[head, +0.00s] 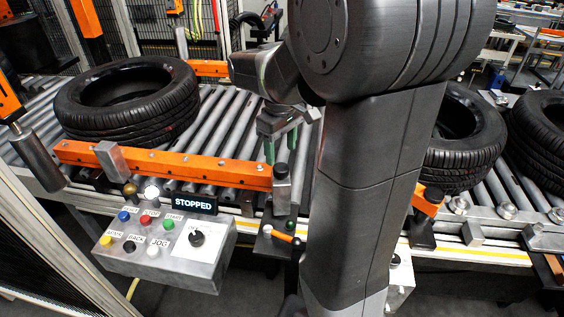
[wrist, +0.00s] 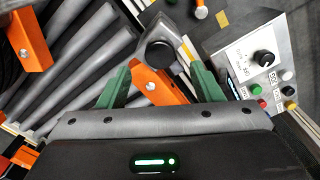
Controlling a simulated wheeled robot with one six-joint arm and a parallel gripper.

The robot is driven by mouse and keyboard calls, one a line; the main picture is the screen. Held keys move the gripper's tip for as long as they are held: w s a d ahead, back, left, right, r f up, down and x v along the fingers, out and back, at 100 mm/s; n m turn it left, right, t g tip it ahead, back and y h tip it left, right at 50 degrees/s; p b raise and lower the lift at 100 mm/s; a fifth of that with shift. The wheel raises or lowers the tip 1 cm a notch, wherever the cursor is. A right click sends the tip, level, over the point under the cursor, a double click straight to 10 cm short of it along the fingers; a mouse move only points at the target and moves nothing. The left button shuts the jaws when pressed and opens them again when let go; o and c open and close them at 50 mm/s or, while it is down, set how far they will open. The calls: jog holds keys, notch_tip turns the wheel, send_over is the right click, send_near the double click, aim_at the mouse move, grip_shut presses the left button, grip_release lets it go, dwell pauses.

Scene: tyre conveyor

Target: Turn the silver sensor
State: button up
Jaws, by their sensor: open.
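The silver sensor (head: 282,191) is a small grey body with a dark round top, at the right end of the orange guide rail (head: 170,166) beside the rollers. In the wrist view the silver sensor (wrist: 172,25) shows its dark round face between and just beyond the fingertips. My gripper (head: 281,148) has green fingers pointing down, just above the sensor in the head view. In the wrist view my gripper (wrist: 158,72) is open, with one finger on each side of the sensor's line. I see no clear contact. My arm hides part of the conveyor.
A grey control box (head: 170,252) with coloured buttons, a black knob and a display reading STOPPED (head: 194,203) stands front left. A tyre (head: 128,98) lies on the rollers at left. Another tyre (head: 465,140) is right of my arm. A grey block (head: 112,159) sits at the rail.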

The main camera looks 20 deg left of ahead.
aim_at(281, 167)
jog(key=shift+f, duration=2.7)
jog(key=c, duration=1)
jog(key=shift+m, duration=0.8)
jog(key=o, duration=1)
jog(key=shift+r, duration=0.1)
notch_tip(281, 167, up, 14)
